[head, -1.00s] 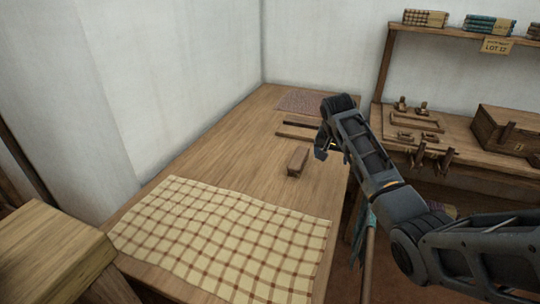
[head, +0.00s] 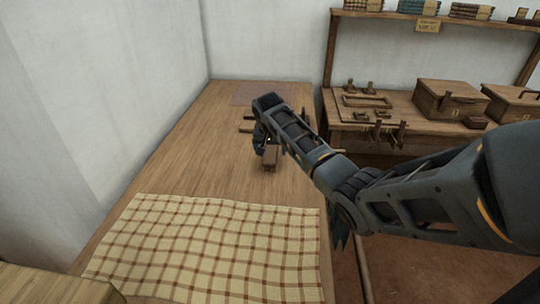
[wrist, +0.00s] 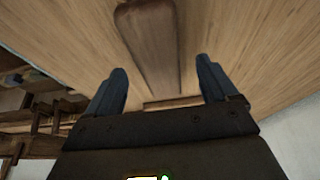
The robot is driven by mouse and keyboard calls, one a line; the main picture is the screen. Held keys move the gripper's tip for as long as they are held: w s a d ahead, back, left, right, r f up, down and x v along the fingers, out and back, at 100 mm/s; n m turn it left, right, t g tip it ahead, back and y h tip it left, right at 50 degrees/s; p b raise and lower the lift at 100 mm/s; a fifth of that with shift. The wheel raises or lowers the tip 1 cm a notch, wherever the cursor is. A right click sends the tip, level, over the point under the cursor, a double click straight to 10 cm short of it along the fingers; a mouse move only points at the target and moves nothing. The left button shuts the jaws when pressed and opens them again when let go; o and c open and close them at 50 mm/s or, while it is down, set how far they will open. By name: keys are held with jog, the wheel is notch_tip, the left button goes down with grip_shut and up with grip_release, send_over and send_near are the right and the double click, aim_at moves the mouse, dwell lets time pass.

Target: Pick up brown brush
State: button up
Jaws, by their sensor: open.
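The brown brush (head: 270,158) lies on the wooden table (head: 185,140), behind the checked cloth; only a blocky brown body shows in the head view. In the wrist view the brush (wrist: 150,45) is a long brown block with a rounded end, running from the top edge down toward the space between my fingers. My gripper (head: 262,147) is just above and beside the brush in the head view, and my arm partly covers that area. In the wrist view my gripper (wrist: 161,68) has its two dark fingers wide apart, with nothing held between them.
A yellow checked cloth (head: 215,240) covers the near part of the table. A reddish mat (head: 255,93) is at the far end. A bench with a wooden box (head: 450,100) stands to the right.

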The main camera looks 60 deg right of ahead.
jog(key=shift+x, duration=1.4)
jog(key=c, duration=1.1)
jog(key=shift+r, duration=0.1)
jog(key=shift+r, duration=0.55)
notch_tip(320, 180, up, 3)
jog(key=shift+f, duration=0.1)
jog(key=s+d+r, duration=0.1)
jog(key=s+r, duration=0.1)
jog(key=s, duration=0.1)
jog(key=s+d+r+b, duration=0.1)
jog(key=s+d+r, duration=0.1)
jog(key=s, duration=0.2)
jog(key=s+d+r, duration=0.1)
jog(key=s+r, duration=0.2)
jog(key=s, duration=0.1)
jog(key=shift+d, duration=0.2)
